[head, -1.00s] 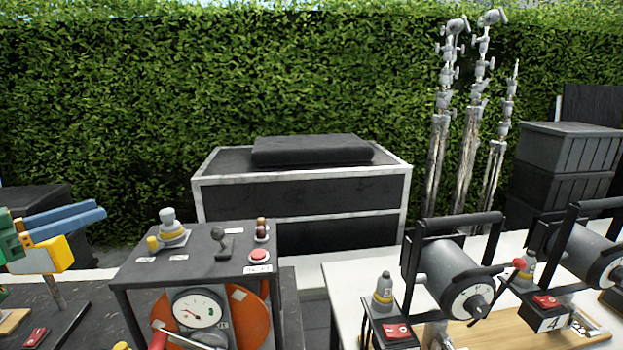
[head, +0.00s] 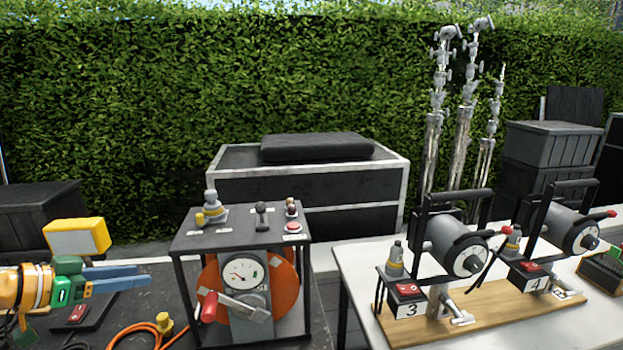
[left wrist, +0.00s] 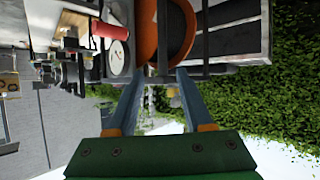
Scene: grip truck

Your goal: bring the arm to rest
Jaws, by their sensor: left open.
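My left gripper (head: 138,279) has blue fingers and a green body, and reaches in from the left, pointing right. It hangs over the dark table, left of the black-framed unit with an orange reel (head: 207,290). Its fingers are apart and nothing is between them. In the left wrist view, the open gripper (left wrist: 158,78) also shows, with the orange reel (left wrist: 183,35) and the red handle (left wrist: 109,31) beyond its fingertips. My right arm and gripper are not in view.
The black-framed unit has a dial (head: 241,273) and a red crank handle (head: 209,307) facing me. An orange cable (head: 140,330) lies on the dark table. A white table (head: 358,262) at right carries two grey drums (head: 443,240) on a wooden board. Black cases (head: 310,187) and a hedge stand behind.

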